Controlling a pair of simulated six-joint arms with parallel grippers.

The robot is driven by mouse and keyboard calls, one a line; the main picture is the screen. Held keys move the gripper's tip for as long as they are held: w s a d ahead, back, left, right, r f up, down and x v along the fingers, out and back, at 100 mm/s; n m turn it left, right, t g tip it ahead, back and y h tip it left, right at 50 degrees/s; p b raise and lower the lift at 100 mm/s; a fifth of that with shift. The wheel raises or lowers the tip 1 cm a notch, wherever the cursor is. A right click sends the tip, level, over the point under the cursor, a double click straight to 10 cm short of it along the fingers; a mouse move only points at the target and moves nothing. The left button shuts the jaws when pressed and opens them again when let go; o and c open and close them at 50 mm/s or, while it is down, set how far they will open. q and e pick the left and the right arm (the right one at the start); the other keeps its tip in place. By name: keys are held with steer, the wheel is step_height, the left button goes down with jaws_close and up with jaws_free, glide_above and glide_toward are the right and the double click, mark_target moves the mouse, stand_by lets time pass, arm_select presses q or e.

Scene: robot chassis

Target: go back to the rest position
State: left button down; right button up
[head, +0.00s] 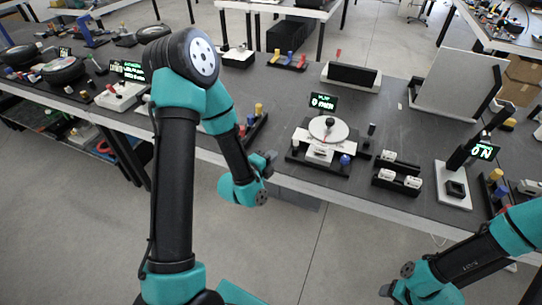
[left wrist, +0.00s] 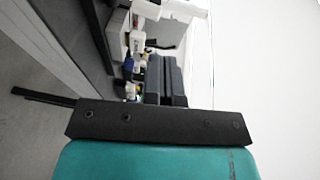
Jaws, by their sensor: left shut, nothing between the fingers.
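My left gripper (head: 270,158) is shut and empty. It hangs in the air just in front of the workbench's (head: 330,198) near edge, left of the round-plate station. In the left wrist view its two dark fingers (left wrist: 166,78) lie together with nothing between them. My right arm comes in at the lower right, below the bench edge. Only a small dark part of the right gripper (head: 387,290) shows at its end, and its fingers are not clear.
A station with a round white plate (head: 328,129), a black holder with white blocks (head: 398,171) and a stand with a lit display (head: 482,151) are on the bench. A wheel (head: 64,71) lies at the left. Open grey floor (head: 320,250) is in front.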

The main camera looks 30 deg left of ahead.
stand_by(0.5)
arm_select(q)
steer(key=s+d+f+n+g, duration=0.3)
steer(key=s+f+n+g, duration=0.5)
steer(key=s+f+n, duration=0.1)
steer(key=s+d+f+n+g, duration=0.3)
steer(key=s+f+n+g, duration=0.5)
steer(key=f+n, duration=0.4)
steer(key=shift+s+d+f+n+h, duration=0.2)
steer(key=shift+s+d+n+h, duration=0.1)
steer(key=shift+s+h, duration=0.1)
stand_by(1.2)
